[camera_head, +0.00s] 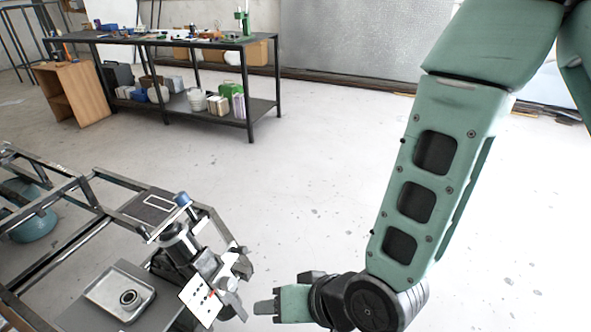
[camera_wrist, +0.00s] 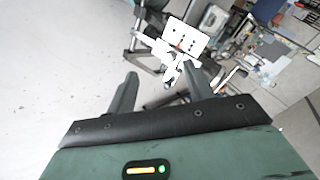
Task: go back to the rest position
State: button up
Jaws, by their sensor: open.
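My gripper (camera_head: 266,307) is low in the head view, at the end of my green arm, pointing left towards a fixture. In the wrist view, its two fingers (camera_wrist: 160,82) stand apart with nothing held between them. The fixture (camera_head: 180,246) is a dark and silver device with a blue top, standing on the metal workstation. A white plate with dark dots (camera_head: 201,301) is on its front, and this plate also shows beyond the fingers in the wrist view (camera_wrist: 183,40). A gap separates the gripper from the fixture in the head view.
A grey tray (camera_head: 98,292) with a round ring part (camera_head: 129,298) lies left of the fixture. Metal frame bars (camera_head: 55,246) run along the left. A long dark workbench (camera_head: 165,40) stands at the back. The floor (camera_head: 310,170) in the middle is clear.

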jog(key=s+d+r+n+g+h, duration=0.2)
jog(key=s+d+r+h, duration=0.1)
jog(key=d+r, duration=0.4)
jog(key=s+d+r+n+g+h, duration=0.2)
jog(key=d+r, duration=0.4)
jog(key=d, duration=0.3)
jog(key=shift+s+r+n+h, duration=0.35)
jog(key=shift+s+n+h, duration=0.15)
jog(key=shift+n+h, duration=0.35)
jog(key=shift+d, duration=0.1)
